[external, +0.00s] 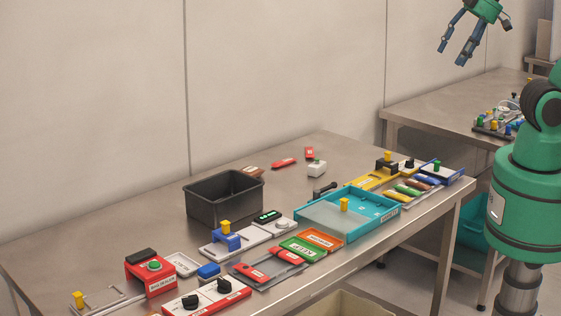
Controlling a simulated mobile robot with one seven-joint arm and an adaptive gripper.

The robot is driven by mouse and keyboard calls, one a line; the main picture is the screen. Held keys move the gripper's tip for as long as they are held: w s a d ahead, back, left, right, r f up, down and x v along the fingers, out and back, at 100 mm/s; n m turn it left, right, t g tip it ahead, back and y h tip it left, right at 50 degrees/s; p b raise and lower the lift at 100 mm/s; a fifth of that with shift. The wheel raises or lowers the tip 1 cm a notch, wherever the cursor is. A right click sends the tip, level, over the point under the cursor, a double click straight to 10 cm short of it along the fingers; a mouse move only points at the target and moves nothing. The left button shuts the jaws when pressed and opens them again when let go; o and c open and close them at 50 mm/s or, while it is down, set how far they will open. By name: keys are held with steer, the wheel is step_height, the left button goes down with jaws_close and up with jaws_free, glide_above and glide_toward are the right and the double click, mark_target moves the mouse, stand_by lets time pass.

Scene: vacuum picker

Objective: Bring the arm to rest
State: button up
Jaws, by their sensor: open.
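My gripper (468,40) is at the top right of the external view, high above the far end of the table. Its dark fingers are spread open and point down, with nothing between them. My green arm rises at the right edge, and part of it is cut off by the frame. The steel table (130,232) below carries several devices and trays. The gripper is well clear of all of them.
A black bin (224,207) stands mid-table. A teal tray (384,226) lies to its right. A red box with a green button (151,276) is at front left. A second table (430,113) stands behind at right. The air above the tables is free.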

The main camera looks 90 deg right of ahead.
step_height(320, 180, down, 9)
steer(key=b, duration=0.8)
steer(key=shift+b, duration=0.3)
